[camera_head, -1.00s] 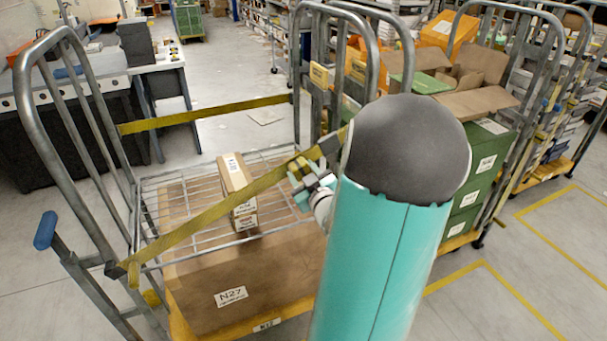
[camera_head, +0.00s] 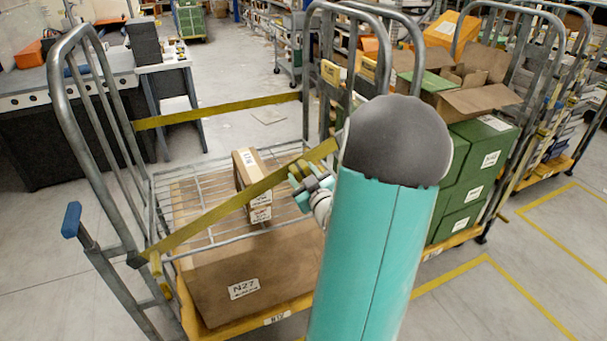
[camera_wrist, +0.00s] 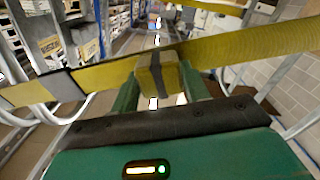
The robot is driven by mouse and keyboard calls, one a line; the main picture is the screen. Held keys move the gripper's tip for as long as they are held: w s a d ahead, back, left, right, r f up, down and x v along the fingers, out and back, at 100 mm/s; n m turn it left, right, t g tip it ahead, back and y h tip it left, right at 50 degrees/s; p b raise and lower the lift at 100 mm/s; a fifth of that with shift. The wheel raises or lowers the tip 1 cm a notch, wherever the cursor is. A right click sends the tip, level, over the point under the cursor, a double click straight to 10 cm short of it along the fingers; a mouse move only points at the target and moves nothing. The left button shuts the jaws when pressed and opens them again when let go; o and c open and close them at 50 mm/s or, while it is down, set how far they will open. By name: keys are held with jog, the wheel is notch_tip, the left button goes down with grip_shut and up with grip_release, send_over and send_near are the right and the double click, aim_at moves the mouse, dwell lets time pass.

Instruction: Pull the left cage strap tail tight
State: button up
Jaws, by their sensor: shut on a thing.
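The yellow strap (camera_head: 215,212) runs slantwise across the front of the left roll cage (camera_head: 75,110), from its lower left post up to the right behind my arm. It also crosses the wrist view as a wide band (camera_wrist: 245,47). My gripper (camera_head: 313,184) is beside the strap's right part. In the wrist view, its green fingers (camera_wrist: 157,92) are shut on a yellow block-like piece with a dark stripe, which I take as the strap tail (camera_wrist: 172,74). My arm hides the strap's right end in the head view.
A second yellow strap (camera_head: 215,111) spans the cage's far side. Green crates (camera_head: 485,150) stand to the right. Floor is clear at the lower right.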

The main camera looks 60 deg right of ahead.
jog(key=shift+w+a+f, duration=0.2)
jog(key=shift+w+a, duration=0.05)
jog(key=shift+a, duration=0.1)
jog(key=o, duration=1.4)
jog(key=shift+c, duration=0.2)
jog(key=shift+s+d+r, duration=0.1)
jog(key=shift+d, duration=0.05)
jog(key=shift+s, duration=0.25)
